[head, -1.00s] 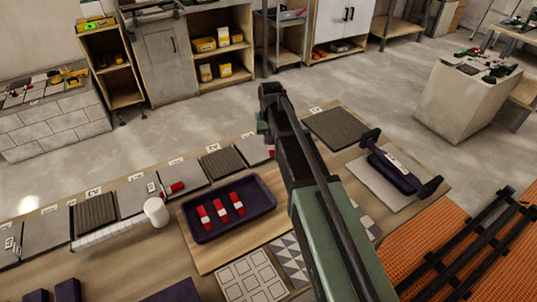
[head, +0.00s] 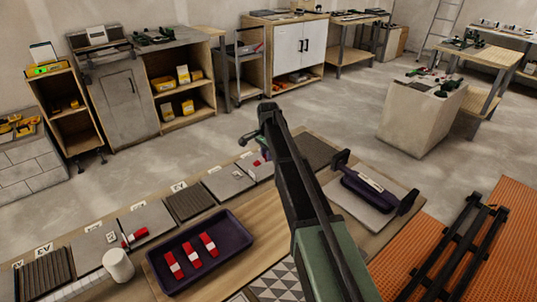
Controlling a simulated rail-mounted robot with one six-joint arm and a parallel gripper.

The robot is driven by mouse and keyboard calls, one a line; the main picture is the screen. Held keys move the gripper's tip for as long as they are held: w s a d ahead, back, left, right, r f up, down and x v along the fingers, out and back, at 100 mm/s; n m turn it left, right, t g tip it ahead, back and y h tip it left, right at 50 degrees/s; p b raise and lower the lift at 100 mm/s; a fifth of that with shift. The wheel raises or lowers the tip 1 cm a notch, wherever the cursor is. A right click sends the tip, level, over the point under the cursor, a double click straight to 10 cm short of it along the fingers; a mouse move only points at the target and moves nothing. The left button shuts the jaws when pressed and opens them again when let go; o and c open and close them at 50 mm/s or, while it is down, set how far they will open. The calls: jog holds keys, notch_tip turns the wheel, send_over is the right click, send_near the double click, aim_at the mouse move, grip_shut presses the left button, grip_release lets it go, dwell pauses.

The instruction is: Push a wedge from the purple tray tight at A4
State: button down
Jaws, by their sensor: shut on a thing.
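The dark purple tray (head: 236,244) lies on the wooden bench, with three red wedges (head: 191,254) with white bands in it. My gripper (head: 262,158) is at the far end of my arm, low over the grey tiles beyond the tray, and mostly hidden behind the arm. A small red and white piece (head: 257,163) shows at its fingers; it looks like a wedge that the gripper is shut on. Its contact with the tile joint is too small to tell. Another red wedge (head: 136,236) rests by a grey tile to the left. I cannot surely read which label is A4.
A white cylinder (head: 118,265) stands left of the tray. Grey and dark ribbed tiles (head: 188,205) run in a row along the bench's far edge, with labels behind. A purple two-handled tool (head: 369,190) lies on a pale tile at right. Bare wood lies between tray and arm.

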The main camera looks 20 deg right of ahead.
aim_at(264, 172)
jog(key=shift+f+b, duration=2.3)
jog(key=shift+f, duration=0.3)
jog(key=shift+f, duration=0.1)
jog(key=shift+s+a, duration=0.2)
jog(key=shift+a, duration=0.3)
jog(key=shift+s+a, duration=0.2)
jog(key=shift+a, duration=0.3)
jog(key=shift+s+a, duration=0.25)
jog(key=shift+a, duration=0.3)
jog(key=shift+s+a, duration=0.2)
jog(key=shift+a, duration=0.35)
jog(key=c, duration=0.9)
grip_release()
